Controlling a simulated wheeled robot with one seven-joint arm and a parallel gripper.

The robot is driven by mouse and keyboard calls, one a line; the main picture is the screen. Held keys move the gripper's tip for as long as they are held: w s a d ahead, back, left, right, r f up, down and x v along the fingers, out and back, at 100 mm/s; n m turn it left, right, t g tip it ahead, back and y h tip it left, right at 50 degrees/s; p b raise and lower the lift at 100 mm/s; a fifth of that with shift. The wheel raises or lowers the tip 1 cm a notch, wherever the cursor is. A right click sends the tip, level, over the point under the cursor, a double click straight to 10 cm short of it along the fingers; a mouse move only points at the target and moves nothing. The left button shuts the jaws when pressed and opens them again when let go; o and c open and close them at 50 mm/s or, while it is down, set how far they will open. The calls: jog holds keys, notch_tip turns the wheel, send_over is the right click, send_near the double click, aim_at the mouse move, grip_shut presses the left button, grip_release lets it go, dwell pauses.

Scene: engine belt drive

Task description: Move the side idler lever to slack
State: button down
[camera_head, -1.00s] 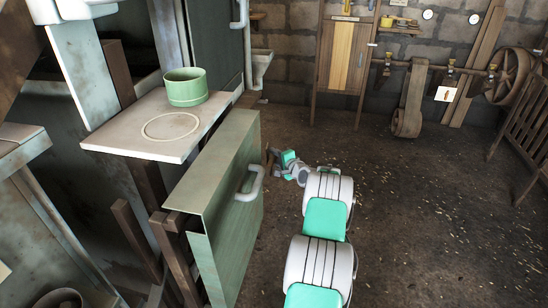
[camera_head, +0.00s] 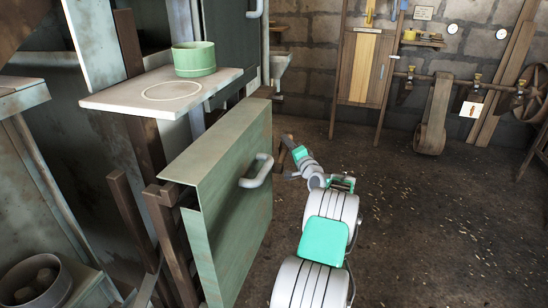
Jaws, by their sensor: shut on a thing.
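My gripper (camera_head: 290,160) is at the far end of my white and teal arm, just right of the green panel's far edge. It is small in the head view and its fingers are hard to make out. It is shut on a brown wooden piece (camera_head: 287,140), which looks like the side idler lever. The lever's lower part and whatever it joins are hidden behind the panel and my gripper, so its setting cannot be read.
The green panel (camera_head: 228,200) with a grey handle (camera_head: 257,171) stands close left of my arm. A pale shelf (camera_head: 125,98) bears a green pot (camera_head: 194,60). A belt (camera_head: 435,112) hangs from a shaft at the back wall. The floor (camera_head: 430,230) at right is clear.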

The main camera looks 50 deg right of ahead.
jog(key=shift+s+r+b, duration=0.1)
jog(key=shift+s+b, duration=0.1)
jog(key=shift+b, duration=0.1)
jog(key=c, duration=1.3)
grip_release()
jog(key=shift+s+d+r, duration=0.1)
jog(key=shift+r, duration=0.05)
jog(key=shift+o, duration=1)
jog(key=shift+w+a, duration=0.2)
jog(key=shift+s, duration=0.3)
jog(key=p+v, duration=0.1)
jog(key=v, duration=0.6)
jog(key=shift+p, duration=0.3)
jog(key=shift+a, duration=0.1)
